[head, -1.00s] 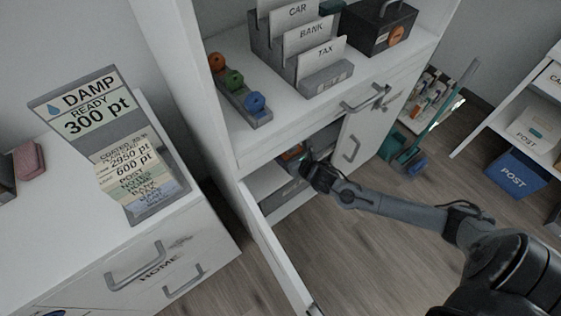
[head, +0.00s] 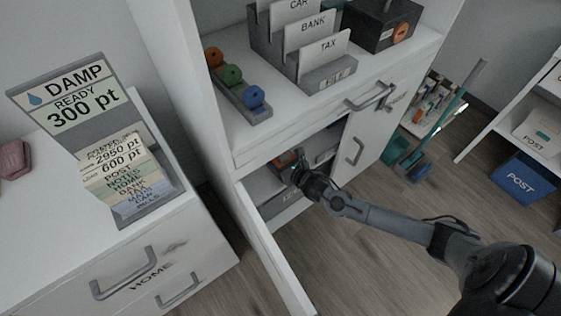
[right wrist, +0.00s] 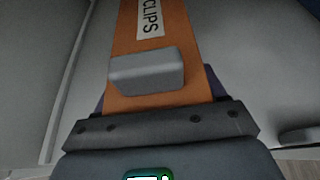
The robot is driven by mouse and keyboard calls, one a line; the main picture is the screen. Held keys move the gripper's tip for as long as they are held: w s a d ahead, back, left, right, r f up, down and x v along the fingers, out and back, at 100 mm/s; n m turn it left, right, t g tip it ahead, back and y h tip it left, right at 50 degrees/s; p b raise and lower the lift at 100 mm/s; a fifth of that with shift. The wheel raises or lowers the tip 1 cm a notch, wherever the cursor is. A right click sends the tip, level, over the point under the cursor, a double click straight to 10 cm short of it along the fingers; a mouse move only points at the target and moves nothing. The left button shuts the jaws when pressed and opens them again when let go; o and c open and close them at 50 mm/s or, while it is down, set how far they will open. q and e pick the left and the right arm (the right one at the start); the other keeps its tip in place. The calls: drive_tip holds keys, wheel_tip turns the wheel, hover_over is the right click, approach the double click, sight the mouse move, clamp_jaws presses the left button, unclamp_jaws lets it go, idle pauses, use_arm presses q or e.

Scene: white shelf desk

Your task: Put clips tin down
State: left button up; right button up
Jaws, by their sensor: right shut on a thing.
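The clips tin (right wrist: 190,40) is orange-brown with a white "CLIPS" label and fills the upper middle of the right wrist view. A small orange part of the tin (head: 286,158) shows in the head view, inside the open lower cupboard. My right gripper (head: 299,171) reaches into the cupboard opening and is shut on the tin. I cannot tell whether the tin touches the cupboard shelf. My left gripper is not in view.
The lower cupboard's left door (head: 272,250) stands open, and its right door (head: 362,140) looks shut. A file rack (head: 325,75) and coloured rolls (head: 232,75) stand on the desk above. A sign board (head: 80,85) stands at left.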

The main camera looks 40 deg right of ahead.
drive_tip(key=o, duration=1.4)
drive_tip(key=shift+f, duration=0.1)
drive_tip(key=shift+o, duration=0.2)
